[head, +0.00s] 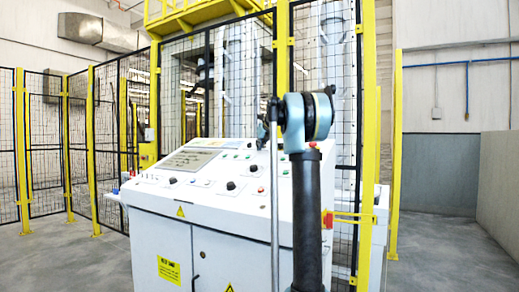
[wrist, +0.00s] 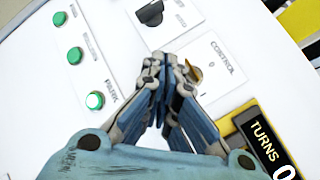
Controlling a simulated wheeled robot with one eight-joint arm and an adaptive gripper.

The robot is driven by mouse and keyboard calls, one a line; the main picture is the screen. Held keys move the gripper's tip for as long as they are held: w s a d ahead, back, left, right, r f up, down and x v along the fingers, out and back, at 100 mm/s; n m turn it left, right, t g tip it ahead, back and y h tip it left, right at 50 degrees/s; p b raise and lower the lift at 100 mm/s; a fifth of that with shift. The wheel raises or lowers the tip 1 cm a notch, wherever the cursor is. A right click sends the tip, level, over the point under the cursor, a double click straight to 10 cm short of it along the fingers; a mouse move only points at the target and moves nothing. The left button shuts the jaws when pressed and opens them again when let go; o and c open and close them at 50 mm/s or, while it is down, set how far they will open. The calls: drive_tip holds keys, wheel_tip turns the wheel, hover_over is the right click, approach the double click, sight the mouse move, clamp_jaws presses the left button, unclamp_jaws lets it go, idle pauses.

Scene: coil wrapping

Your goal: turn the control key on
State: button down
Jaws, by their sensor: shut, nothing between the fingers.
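The brass-coloured control key (wrist: 194,72) sits on the white console beside the printed word CONTROL in the wrist view. My gripper (wrist: 165,62) is shut, with its fingertips together just left of the key and close to the panel. Nothing shows between the fingers. The fingers hide part of the key's base and lock, and I cannot tell whether they touch it. In the head view, my gripper (head: 263,138) is a small dark shape over the right part of the console (head: 235,208), partly behind my arm. The key cannot be made out there.
A black knob (wrist: 151,12) is above my fingers. Green buttons, one lit (wrist: 95,100) and labelled PARK, are to the left. A yellow-framed TURNS display (wrist: 268,148) is at lower right. Yellow-posted mesh fencing (head: 110,105) stands behind the console; grey floor (head: 450,250) is open at right.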

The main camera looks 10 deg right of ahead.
drive_tip(key=shift+d, duration=0.15)
drive_tip(key=shift+w+d+r, duration=0.1)
drive_tip(key=shift+d+r, duration=0.15)
drive_tip(key=shift+d, duration=0.4)
drive_tip(key=shift+s+a+f, duration=0.1)
drive_tip(key=shift+s+f, duration=0.1)
drive_tip(key=shift+s, duration=0.15)
drive_tip(key=shift+s+a+f, duration=0.6)
drive_tip(key=shift+s+a, duration=0.05)
drive_tip(key=shift+s, duration=0.2)
drive_tip(key=s+a, duration=0.2)
drive_tip(key=a, duration=0.1)
drive_tip(key=shift+s+r, duration=0.3)
drive_tip(key=s+a+r, duration=0.1)
drive_tip(key=s+r, duration=0.2)
drive_tip(key=s, duration=0.3)
drive_tip(key=shift+s+a+r, duration=0.2)
drive_tip(key=shift+a, duration=0.1)
